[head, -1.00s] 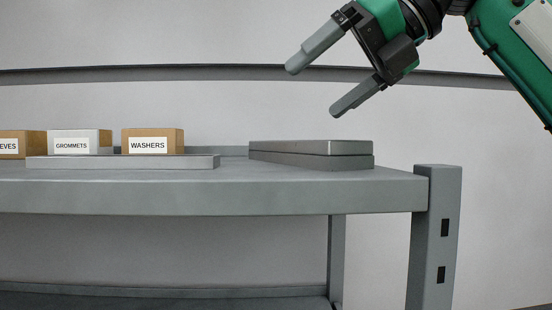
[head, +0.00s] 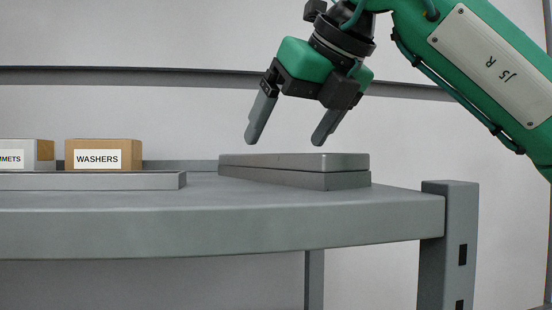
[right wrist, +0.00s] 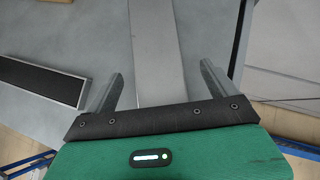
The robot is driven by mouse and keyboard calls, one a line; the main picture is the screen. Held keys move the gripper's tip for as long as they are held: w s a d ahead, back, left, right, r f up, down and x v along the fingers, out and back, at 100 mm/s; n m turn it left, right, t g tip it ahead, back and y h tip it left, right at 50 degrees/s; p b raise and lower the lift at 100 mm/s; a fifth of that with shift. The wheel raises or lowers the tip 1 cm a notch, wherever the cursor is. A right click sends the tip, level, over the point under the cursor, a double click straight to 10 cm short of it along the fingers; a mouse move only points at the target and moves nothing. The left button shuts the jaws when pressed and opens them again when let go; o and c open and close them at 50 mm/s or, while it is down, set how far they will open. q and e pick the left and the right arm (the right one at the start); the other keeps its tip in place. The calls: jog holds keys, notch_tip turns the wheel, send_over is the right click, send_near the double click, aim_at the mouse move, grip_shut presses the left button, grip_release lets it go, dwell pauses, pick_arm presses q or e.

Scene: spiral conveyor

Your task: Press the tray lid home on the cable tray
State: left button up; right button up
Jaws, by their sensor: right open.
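The cable tray (head: 330,181) is a long grey channel on the bench top near its right end. The grey tray lid (head: 300,162) lies on top of it, with a dark seam between the two that looks wider toward the right. In the right wrist view the lid (right wrist: 158,50) runs away from me as a pale strip between the fingers. My right gripper (head: 291,140) is open and empty, pointing down just above the lid without visible contact. My left gripper is not in view.
The grey bench (head: 230,225) has an upright post (head: 448,240) at its right end. A washers box (head: 103,155) and a grommets box (head: 20,154) stand at left behind a low grey strip (head: 90,181). A dark-topped bar (right wrist: 40,84) lies left in the right wrist view.

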jog(key=shift+w+a+f, duration=0.15)
jog(key=shift+f, duration=0.1)
jog(key=p+x, duration=0.2)
jog(key=x, duration=0.2)
jog(key=shift+w+a+f, duration=0.1)
jog(key=shift+a+f, duration=0.1)
jog(key=shift+f, duration=0.15)
jog(key=shift+c, duration=1.3)
jog(key=c, duration=0.9)
jog(key=shift+r, duration=0.1)
notch_tip(320, 180, up, 20)
jog(key=shift+f+p, duration=0.1)
jog(key=shift+p, duration=0.3)
